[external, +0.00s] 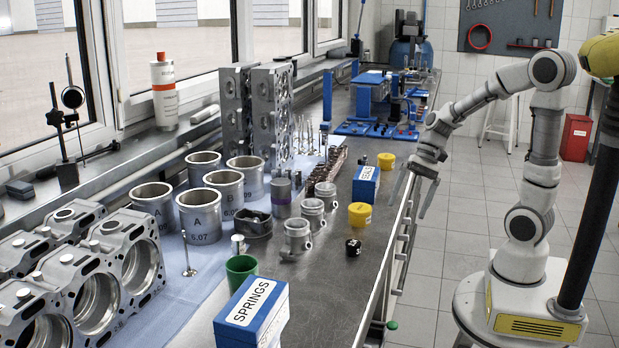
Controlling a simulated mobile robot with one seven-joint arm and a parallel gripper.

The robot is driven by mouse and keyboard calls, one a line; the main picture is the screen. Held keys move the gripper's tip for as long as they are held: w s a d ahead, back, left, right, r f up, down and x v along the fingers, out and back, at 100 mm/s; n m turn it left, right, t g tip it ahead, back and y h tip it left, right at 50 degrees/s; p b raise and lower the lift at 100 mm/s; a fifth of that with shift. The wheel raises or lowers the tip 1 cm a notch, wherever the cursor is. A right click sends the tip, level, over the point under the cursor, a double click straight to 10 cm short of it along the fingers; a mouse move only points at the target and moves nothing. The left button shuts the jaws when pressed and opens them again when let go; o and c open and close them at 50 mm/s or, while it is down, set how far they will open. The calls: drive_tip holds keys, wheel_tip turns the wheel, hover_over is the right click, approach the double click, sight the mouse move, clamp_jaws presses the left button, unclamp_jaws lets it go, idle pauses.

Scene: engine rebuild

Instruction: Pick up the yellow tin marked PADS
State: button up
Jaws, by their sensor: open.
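Two small round yellow tins stand on the grey bench top near its right edge. The nearer yellow tin (360,215) has a pale label on its side. The farther yellow tin (386,161) stands behind the blue SEALS box. The print on both is too small to read, so I cannot tell which is marked PADS. My gripper (409,211) is open and empty, fingers pointing down, to the right of the nearer tin around the bench's right edge. It touches neither tin.
A blue SEALS box (366,185) stands between the two tins. A small black part (353,247) lies in front of the nearer tin. Pistons (297,238) stand to its left. A SPRINGS box (252,312) and a green cup (241,271) are nearer. Bench top at front right is clear.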

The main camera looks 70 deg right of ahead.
drive_tip(key=d+m+t+y, duration=0.3)
drive_tip(key=m, duration=0.4)
drive_tip(key=m+t+p, duration=0.2)
drive_tip(key=m+t, duration=0.3)
drive_tip(key=m, duration=0.2)
approach(368, 206)
drive_tip(key=shift+h, duration=0.3)
drive_tip(key=b+x, duration=0.1)
drive_tip(key=x, duration=0.1)
drive_tip(key=b+x, duration=0.1)
drive_tip(key=x, duration=0.1)
drive_tip(key=b+x, duration=0.1)
drive_tip(key=x, duration=0.1)
drive_tip(key=shift+s+a+f, duration=0.15)
drive_tip(key=shift+a, duration=0.2)
drive_tip(key=b+x, duration=0.1)
drive_tip(key=x, duration=0.5)
drive_tip(key=shift+w, duration=0.3)
drive_tip(key=c, duration=1.3)
